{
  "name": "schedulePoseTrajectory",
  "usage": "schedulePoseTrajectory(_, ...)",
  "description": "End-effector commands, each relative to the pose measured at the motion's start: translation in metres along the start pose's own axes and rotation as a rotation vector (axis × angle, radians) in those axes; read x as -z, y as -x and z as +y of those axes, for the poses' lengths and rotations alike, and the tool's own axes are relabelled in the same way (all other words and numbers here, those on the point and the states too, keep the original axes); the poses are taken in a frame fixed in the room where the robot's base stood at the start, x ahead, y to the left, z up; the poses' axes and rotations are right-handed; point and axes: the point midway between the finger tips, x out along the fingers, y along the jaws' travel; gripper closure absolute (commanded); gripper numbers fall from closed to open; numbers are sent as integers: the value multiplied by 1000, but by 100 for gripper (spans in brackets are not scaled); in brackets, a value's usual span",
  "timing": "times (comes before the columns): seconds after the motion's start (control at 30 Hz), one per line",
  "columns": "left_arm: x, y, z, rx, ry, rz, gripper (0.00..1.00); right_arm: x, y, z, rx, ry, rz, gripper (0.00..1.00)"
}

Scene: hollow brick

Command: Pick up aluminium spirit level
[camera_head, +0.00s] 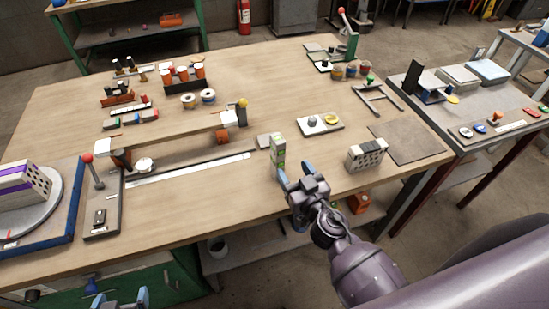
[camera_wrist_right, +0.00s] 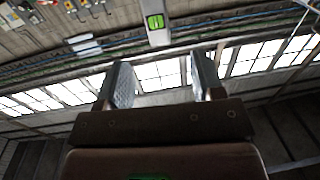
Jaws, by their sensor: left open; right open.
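The aluminium spirit level (camera_head: 277,152) stands upright near the front middle of the wooden table, a pale bar with green vials. In the right wrist view its end with a bright green vial (camera_wrist_right: 155,22) shows at the top, beyond the fingertips. My right gripper (camera_head: 296,174) is beside the level, just right of and in front of it in the head view. Its jaws (camera_wrist_right: 162,72) are open with nothing between them. My left gripper (camera_head: 127,297) is open at the bottom edge of the head view, mostly cut off and away from the level.
A hollow brick (camera_head: 367,154) stands right of my right gripper. A grey plate (camera_head: 319,124) with small parts lies behind it. A long metal strip (camera_head: 190,169) and a raised wooden bar (camera_head: 170,132) lie to the left. A red-knobbed lever (camera_head: 88,159) stands further left.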

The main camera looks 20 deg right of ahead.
Motion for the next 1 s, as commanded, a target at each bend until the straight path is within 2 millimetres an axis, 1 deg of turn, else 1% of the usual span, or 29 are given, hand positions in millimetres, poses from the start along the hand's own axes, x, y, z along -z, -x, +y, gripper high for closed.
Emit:
schedulePoseTrajectory(0.07,2,0,1,-1,2,2,11,1,-6,0,0,-10,1,38)
schedulePoseTrajectory(0.3,6,3,0,0,1,2,11,2,-38,0,1,-9,2,38)
schedulePoseTrajectory(0.4,6,4,0,0,1,0,11,1,-48,0,0,-10,1,38)
schedulePoseTrajectory(0.67,2,7,-2,2,0,-11,11,2,-62,1,-1,-8,1,38)
schedulePoseTrajectory(0.9,5,11,-2,2,0,-14,11,4,-93,4,0,-7,1,38)
schedulePoseTrajectory(1.0,5,11,-2,2,0,-14,11,3,-102,4,0,-8,0,38)
